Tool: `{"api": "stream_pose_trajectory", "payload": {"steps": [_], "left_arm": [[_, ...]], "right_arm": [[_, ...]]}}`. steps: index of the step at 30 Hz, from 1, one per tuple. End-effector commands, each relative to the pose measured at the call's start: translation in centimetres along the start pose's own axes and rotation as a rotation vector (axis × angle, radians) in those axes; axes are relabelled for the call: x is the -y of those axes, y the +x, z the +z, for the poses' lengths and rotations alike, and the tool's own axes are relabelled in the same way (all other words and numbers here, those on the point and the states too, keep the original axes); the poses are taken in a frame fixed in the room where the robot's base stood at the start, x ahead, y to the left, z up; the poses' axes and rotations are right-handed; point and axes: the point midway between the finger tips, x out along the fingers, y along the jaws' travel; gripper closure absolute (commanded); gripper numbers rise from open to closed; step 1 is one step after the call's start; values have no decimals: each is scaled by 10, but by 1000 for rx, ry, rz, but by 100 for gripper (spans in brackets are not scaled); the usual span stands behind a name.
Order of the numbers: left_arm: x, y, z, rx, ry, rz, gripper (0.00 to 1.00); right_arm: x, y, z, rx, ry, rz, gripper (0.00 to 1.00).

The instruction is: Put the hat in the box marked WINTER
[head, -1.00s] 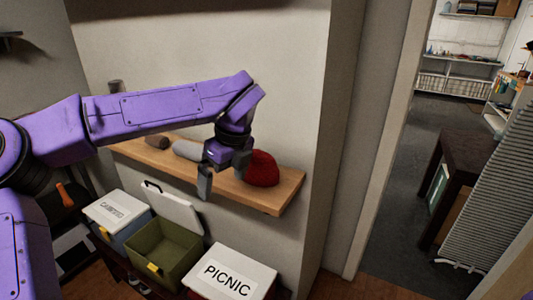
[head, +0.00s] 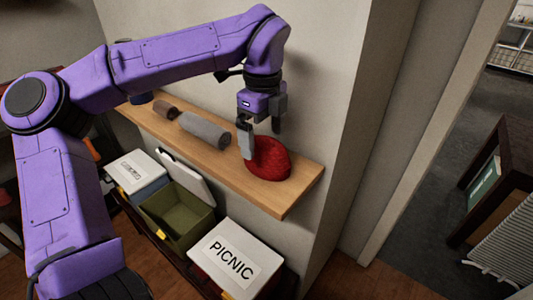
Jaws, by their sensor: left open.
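The red knitted hat (head: 272,160) rests near the right end of the wooden shelf (head: 284,199). My left gripper (head: 262,132) is open and points down at the hat. One finger is at the hat's left side and the other is over its back; I cannot tell whether they touch it. Below the shelf, an olive green box (head: 178,217) stands open and empty with its lid raised; no label shows on it. No label reading WINTER is legible in view. My right gripper is not in view.
A rolled grey item (head: 203,130) lies on the shelf left of the hat. A white-lidded PICNIC box (head: 234,259) stands right of the green box. A closed blue box (head: 137,172) with an unclear label stands left of it. A wall closes off the shelf's back.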

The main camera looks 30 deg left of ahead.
Motion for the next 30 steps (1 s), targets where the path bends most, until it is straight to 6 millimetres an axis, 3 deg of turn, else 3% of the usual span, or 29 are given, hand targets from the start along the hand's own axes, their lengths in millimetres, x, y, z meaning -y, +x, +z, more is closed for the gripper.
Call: {"api": "stream_pose_trajectory", "payload": {"steps": [5,9,16,21,23,24,30], "left_arm": [[5,27,0,-2,3,8,0],[5,48,0,-1,1,3,0],[6,51,0,0,1,1,0],[6,51,0,0,1,1,55],[6,51,0,0,1,1,56],[6,51,0,0,1,1,61],[6,50,0,0,1,1,61]], "right_arm": [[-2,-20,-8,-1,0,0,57],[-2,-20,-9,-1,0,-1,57],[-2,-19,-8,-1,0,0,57],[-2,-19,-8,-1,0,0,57],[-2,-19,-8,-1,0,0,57],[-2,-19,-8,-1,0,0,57],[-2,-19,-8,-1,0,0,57]]}}
